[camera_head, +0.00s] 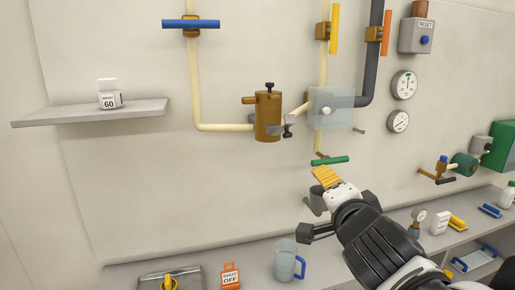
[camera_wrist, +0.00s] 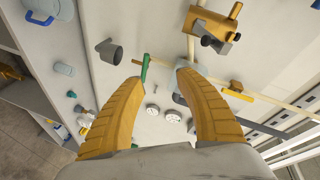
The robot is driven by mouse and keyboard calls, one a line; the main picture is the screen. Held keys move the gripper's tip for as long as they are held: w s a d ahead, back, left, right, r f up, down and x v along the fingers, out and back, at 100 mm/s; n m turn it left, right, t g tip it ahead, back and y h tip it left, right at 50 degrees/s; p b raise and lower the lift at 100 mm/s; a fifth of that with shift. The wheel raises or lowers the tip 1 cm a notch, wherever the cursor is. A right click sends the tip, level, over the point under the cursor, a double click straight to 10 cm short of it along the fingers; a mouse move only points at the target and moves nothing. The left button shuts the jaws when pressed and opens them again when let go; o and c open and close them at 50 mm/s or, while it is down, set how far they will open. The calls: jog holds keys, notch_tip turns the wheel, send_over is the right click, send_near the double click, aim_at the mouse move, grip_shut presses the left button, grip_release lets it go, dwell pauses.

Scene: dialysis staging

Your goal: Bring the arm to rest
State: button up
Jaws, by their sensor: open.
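My gripper (camera_head: 326,177) is raised in front of the wall, just below a green lever handle (camera_head: 330,160) on the cream pipe. In the wrist view my gripper (camera_wrist: 161,75) has its two yellow fingers spread wide, with nothing held between them. The green handle (camera_wrist: 146,68) shows there close to the left fingertip; I cannot tell whether they touch. My arm (camera_head: 380,240) reaches up from the lower right of the head view.
A clear box (camera_head: 331,107) and a brown strainer (camera_head: 267,116) sit on the piping above. A grey shelf (camera_head: 90,112) juts out at left. Below is a counter (camera_head: 125,273) with a blue-handled jug (camera_head: 286,260) and an orange shut-off sign (camera_head: 231,276). Gauges (camera_head: 403,85) are at right.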

jog(key=s+d+f+n+g+h+b, duration=0.1)
jog(key=s+d+f+b, duration=0.15)
jog(key=f, duration=0.35)
jog(key=s+d+f+n+g+b, duration=0.1)
jog(key=f+n+g+b, duration=0.15)
jog(key=f, duration=0.35)
jog(key=s+d+f+n+g+h+b, duration=0.1)
jog(key=s+d+f+b, duration=0.15)
jog(key=f, duration=0.35)
jog(key=s+a+f+n+g+y+b, duration=0.1)
jog(key=s+f+n+g+b, duration=0.1)
jog(key=f, duration=0.7)
jog(key=s+f+n+g+y+b, duration=0.1)
jog(key=s+f+n+g+b, duration=0.1)
jog(key=s+f+n+b, duration=0.3)
jog(key=s+f+n, duration=0.1)
jog(key=s+f, duration=0.2)
jog(key=f, duration=0.2)
jog(key=shift+a+b, duration=0.3)
jog(key=shift+a, duration=0.1)
